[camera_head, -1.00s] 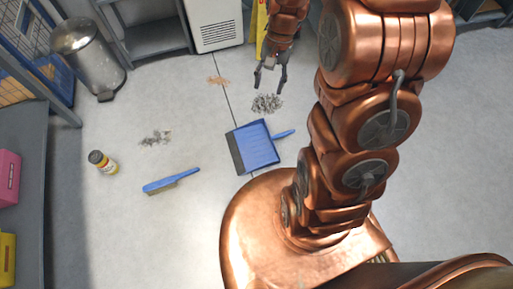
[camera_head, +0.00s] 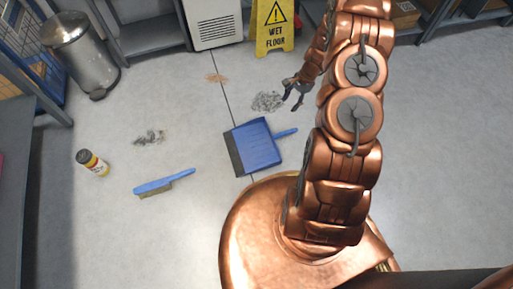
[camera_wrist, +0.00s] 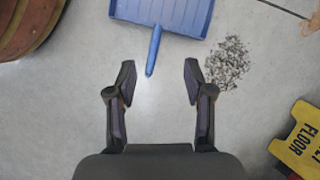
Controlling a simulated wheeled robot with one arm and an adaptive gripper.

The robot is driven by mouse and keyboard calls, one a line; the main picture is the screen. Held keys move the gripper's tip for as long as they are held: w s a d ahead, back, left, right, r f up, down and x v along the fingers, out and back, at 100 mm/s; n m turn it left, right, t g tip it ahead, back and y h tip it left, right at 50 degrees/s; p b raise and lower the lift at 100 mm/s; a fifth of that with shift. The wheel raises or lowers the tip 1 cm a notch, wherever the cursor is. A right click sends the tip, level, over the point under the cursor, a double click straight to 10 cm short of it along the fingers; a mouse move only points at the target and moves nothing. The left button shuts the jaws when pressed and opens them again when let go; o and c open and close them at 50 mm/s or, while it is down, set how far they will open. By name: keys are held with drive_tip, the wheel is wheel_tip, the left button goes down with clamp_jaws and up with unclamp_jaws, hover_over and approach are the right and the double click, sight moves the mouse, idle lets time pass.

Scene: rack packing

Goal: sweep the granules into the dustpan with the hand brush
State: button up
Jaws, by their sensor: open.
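My gripper (camera_head: 294,95) is open and empty above the floor, right of a pile of grey granules (camera_head: 267,101); in the wrist view the pile (camera_wrist: 227,62) is right of my gripper (camera_wrist: 157,80). A smaller grey pile (camera_head: 150,137) lies farther left, and a tan pile (camera_head: 216,78) near the back. The blue hand brush (camera_head: 165,183) lies on the floor at the left, bristles toward the front.
A yellow wet floor sign (camera_head: 275,30) stands behind the grey pile. A metal bin (camera_head: 82,55), shelves and a white cabinet (camera_head: 213,22) line the back. Floor between brush and dustpan is clear.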

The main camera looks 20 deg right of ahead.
sight(289, 131)
drive_tip(key=d+f+m+b, duration=0.1)
drive_tip(key=d+f, duration=0.1)
drive_tip(key=f, duration=0.4)
drive_tip(key=s+d+f+m+b, duration=0.1)
drive_tip(key=d+f+m, duration=0.1)
drive_tip(key=f, duration=0.5)
drive_tip(key=shift+s+d+f+t, duration=0.3)
drive_tip(key=shift+d+t, duration=0.1)
drive_tip(key=shift+b+x, duration=1.45)
drive_tip(key=shift+x, duration=3)
drive_tip(key=shift+a, duration=0.1)
clamp_jaws()
